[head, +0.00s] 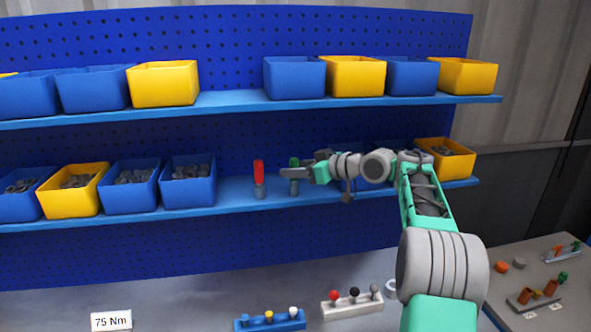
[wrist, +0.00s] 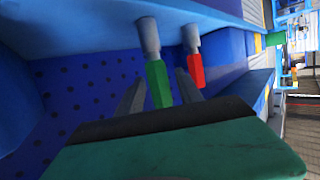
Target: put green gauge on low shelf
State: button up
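The green gauge (head: 294,162) stands upright on the low shelf (head: 230,195), green handle up and grey end down. In the wrist view the green gauge (wrist: 158,84) has its grey end against the blue shelf surface (wrist: 90,22). My gripper (head: 290,173) is at the gauge, reaching in from the right, and partly covers its middle. In the wrist view my gripper (wrist: 160,78) is open, one finger on each side of the green handle, with visible gaps.
A red gauge (head: 258,173) stands just left of the green one; it also shows in the wrist view (wrist: 196,70). Blue and yellow bins (head: 188,182) fill the shelf further left, and a yellow bin (head: 445,160) stands at its right end. The upper shelf (head: 235,103) hangs above.

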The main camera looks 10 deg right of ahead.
jog(key=shift+r, duration=0.1)
jog(key=shift+s+d+r, duration=0.1)
jog(key=shift+d, duration=0.05)
jog(key=b+v, duration=0.3)
jog(key=v, duration=0.8)
jog(key=s+a+f+m+g+h, duration=0.1)
jog(key=s+a+f+m+h, duration=0.5)
jog(key=a, duration=0.4)
jog(key=s+d+f+m+g+h, duration=0.1)
jog(key=s+f+g+h, duration=0.1)
jog(key=s+f, duration=0.7)
jog(key=s+d+f+m+g+h+b, duration=0.1)
jog(key=s+f+m+g+h, duration=0.1)
jog(key=s+f, duration=0.7)
jog(key=shift+s+g, duration=0.4)
jog(key=shift+s, duration=3.1)
jog(key=shift+d, duration=0.1)
